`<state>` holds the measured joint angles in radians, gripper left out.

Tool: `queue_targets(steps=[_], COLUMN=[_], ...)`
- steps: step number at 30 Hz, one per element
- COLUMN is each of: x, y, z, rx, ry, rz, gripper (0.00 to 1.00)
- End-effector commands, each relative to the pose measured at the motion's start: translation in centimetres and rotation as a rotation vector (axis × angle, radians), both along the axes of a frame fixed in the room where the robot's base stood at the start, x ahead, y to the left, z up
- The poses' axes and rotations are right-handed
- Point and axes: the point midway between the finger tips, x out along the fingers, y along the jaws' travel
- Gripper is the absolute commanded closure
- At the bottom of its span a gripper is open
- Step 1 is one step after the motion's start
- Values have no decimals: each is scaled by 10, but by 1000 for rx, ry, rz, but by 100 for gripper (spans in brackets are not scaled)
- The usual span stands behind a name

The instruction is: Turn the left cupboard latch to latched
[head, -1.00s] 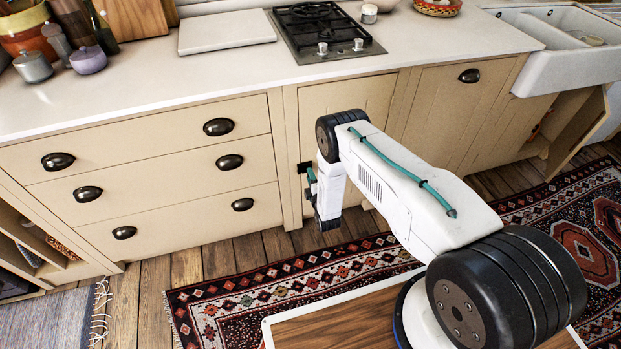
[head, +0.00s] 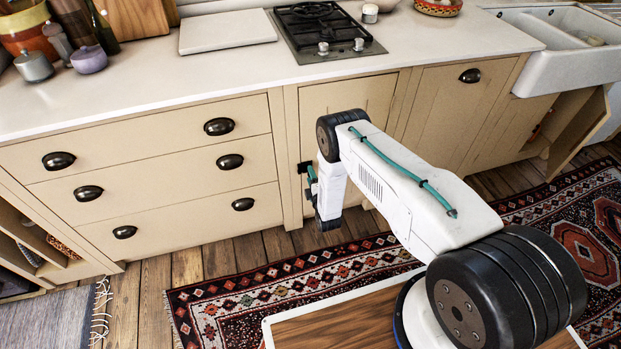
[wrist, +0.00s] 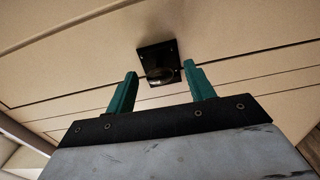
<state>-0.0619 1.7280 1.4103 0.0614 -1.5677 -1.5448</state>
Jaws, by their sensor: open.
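The left cupboard latch (wrist: 160,61) is a small black square plate with a rounded dark knob, fixed on the cream cupboard front. In the head view its black plate (head: 303,167) shows at the left edge of the cupboard door (head: 345,97) below the hob. My gripper (wrist: 158,78) is open, with its two green fingers apart on either side of the knob. I cannot tell whether they touch it. The knob's turn angle is too dark to read. In the head view my arm hides much of the door, and the gripper (head: 312,180) shows only in part.
Drawers with black cup handles (head: 230,162) lie left of the door. The worktop (head: 130,85) runs above, with the hob (head: 322,30). Another door (head: 455,110) is to the right. A patterned rug (head: 240,295) covers the floor in front.

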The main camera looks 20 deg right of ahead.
Motion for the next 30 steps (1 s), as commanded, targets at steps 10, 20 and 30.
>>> queue_targets(steps=[10,20,30], x=[-51,-78,-77], y=[1,1,1], z=[-1,0,0], rx=[0,0,0], ry=[4,2,1], rz=[1,1,1], gripper=[46,46,46])
